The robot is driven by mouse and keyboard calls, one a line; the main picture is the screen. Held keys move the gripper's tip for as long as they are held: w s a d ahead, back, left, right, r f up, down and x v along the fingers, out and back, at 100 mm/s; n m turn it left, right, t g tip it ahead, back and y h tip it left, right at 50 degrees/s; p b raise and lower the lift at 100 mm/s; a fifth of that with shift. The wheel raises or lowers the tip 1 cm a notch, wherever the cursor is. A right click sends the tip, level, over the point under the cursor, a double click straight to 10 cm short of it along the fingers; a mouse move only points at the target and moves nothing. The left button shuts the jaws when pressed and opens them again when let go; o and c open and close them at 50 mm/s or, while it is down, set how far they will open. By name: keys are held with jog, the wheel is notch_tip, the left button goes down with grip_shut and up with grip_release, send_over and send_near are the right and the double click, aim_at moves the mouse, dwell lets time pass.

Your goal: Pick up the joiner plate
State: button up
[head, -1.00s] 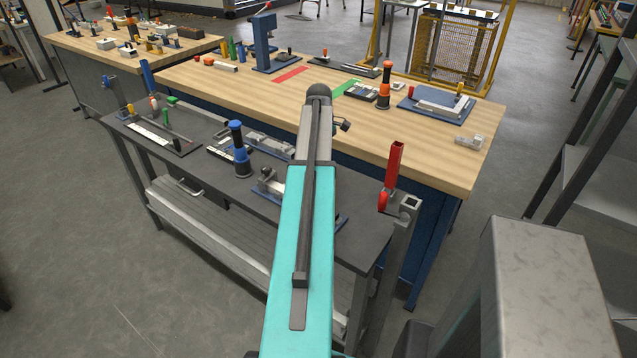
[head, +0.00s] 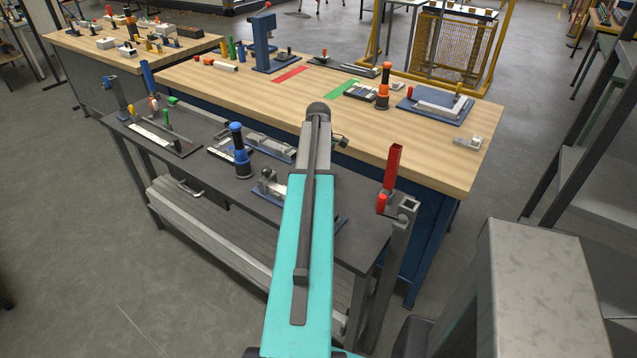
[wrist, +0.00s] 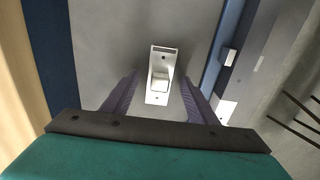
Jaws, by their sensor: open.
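A small bright metal plate (wrist: 161,76), which looks like the joiner plate, shows in the wrist view on the grey bench top. It has a hole near its far end and a raised squarish part in its middle. My gripper (wrist: 160,86) is open and empty, with one finger on each side of the plate. I cannot tell how high the fingers are above the bench. In the head view my arm hides the plate and the gripper fingers.
A blue fixture (wrist: 208,76) with metal parts lies right of the plate. In the head view, a blue-handled tool (head: 237,150) stands on the dark bench (head: 190,180). A red post (head: 393,165) rises at its right end. The wooden bench (head: 430,160) is just behind.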

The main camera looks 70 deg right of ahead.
jog(key=shift+f, duration=0.25)
dwell(0.4)
jog(key=c, duration=1.2)
jog(key=shift+o, duration=0.2)
jog(key=shift+r, duration=0.15)
jog(key=shift+r+b, duration=1.3)
jog(key=shift+r, duration=3.6)
